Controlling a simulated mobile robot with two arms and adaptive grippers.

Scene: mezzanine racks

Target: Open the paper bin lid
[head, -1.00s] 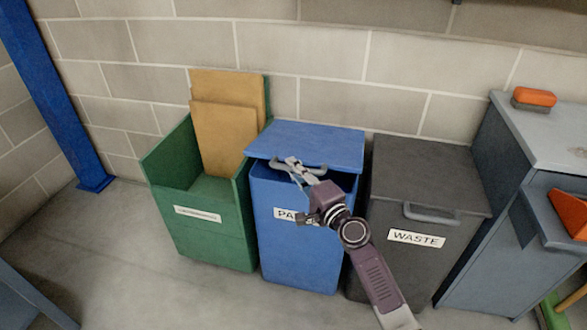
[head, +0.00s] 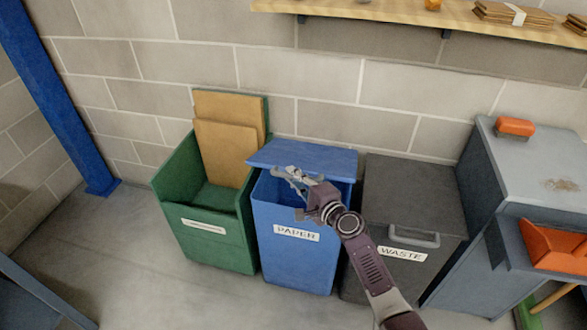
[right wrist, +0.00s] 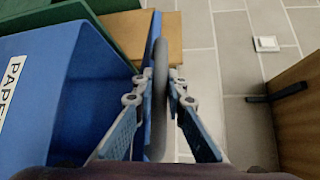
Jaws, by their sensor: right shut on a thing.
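The blue paper bin (head: 293,230) stands between a green bin and a dark grey waste bin, its white PAPER label facing me. Its blue lid (head: 315,157) is partly raised at the front, with a dark gap between lid and rim. My right gripper (head: 291,175) is shut on the lid's grey handle at the front edge. In the right wrist view the fingers (right wrist: 161,85) sit on both sides of the grey handle bar (right wrist: 158,110). The lid shows there nearly edge-on, and the bin (right wrist: 60,75) lies to the left. My left gripper is not in view.
The green bin (head: 215,240) on the left holds brown cardboard sheets (head: 226,150). The waste bin (head: 410,205) is close on the right, its lid shut. A grey cabinet (head: 530,170) stands further right. A wooden shelf (head: 400,16) hangs on the wall above.

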